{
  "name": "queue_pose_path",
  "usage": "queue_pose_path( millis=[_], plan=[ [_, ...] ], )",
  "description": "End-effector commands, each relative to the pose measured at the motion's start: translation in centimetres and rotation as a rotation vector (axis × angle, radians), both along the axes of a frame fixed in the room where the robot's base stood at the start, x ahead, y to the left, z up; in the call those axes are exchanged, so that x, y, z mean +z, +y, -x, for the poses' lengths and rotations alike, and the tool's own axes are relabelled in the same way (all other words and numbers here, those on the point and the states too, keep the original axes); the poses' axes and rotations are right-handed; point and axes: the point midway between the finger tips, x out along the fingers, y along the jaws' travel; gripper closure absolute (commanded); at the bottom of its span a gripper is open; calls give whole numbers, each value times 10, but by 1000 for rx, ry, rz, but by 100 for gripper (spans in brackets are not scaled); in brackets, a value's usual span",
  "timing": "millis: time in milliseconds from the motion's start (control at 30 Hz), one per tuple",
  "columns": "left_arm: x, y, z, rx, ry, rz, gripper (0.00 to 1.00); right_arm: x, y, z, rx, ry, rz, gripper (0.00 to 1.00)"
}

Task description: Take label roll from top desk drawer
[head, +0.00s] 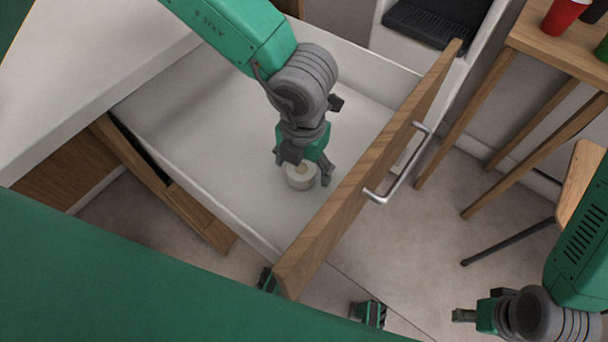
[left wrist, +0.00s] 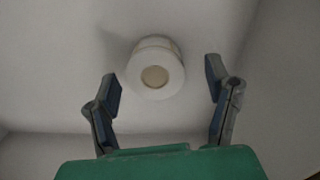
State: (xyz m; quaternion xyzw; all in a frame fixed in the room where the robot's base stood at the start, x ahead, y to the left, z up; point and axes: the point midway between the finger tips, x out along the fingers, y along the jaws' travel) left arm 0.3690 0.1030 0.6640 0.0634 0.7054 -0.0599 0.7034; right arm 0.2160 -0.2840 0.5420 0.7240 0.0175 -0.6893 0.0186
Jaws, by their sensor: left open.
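The label roll (head: 301,177) is a small off-white ring with a tan core. It lies in the open desk drawer (head: 190,110), a white box with a wooden front (head: 350,190) and a metal handle. My left gripper (head: 305,172) is inside the drawer, pointing down, right over the roll and partly covering it. In the left wrist view the open fingers (left wrist: 165,95) stand apart on both sides, with the roll (left wrist: 156,68) between and a little beyond their tips. My right gripper (head: 462,314) is outside the drawer at the lower right; its finger gap is unclear.
A white desktop (head: 80,60) borders the drawer at the left. A wooden side table (head: 560,45) with a red cup (head: 563,14) stands at the upper right, with a chair (head: 582,180) near it. The rest of the drawer floor looks bare.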

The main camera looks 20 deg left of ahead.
Motion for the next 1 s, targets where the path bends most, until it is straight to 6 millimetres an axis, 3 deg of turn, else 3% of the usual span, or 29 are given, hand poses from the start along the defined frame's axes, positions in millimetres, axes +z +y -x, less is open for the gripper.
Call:
queue_pose_path(
  millis=[100, 300, 433, 467, 767, 867, 1000],
  plan=[
    [-11, 1, 0, 1, -2, 2, 28, -6, 0, 0, 0, 0, 0, 60],
    [-10, 0, 0, 0, -2, 0, 32, -4, 0, 0, 0, -1, 0, 60],
    [-10, 0, 0, 0, -2, 0, 78, -4, 0, 0, 0, -1, 0, 60],
    [-10, 0, 0, 0, -2, 0, 83, -4, 0, 0, 0, -1, 0, 60],
    [-8, 0, 0, 0, -2, 0, 83, -3, 0, 0, 0, 0, 0, 60],
    [3, 0, -1, 0, -3, 1, 83, 2, 0, 0, 0, 0, 0, 60],
    [32, 0, -1, 0, -5, 1, 83, 14, 0, 0, 0, 0, 0, 60]
  ],
)
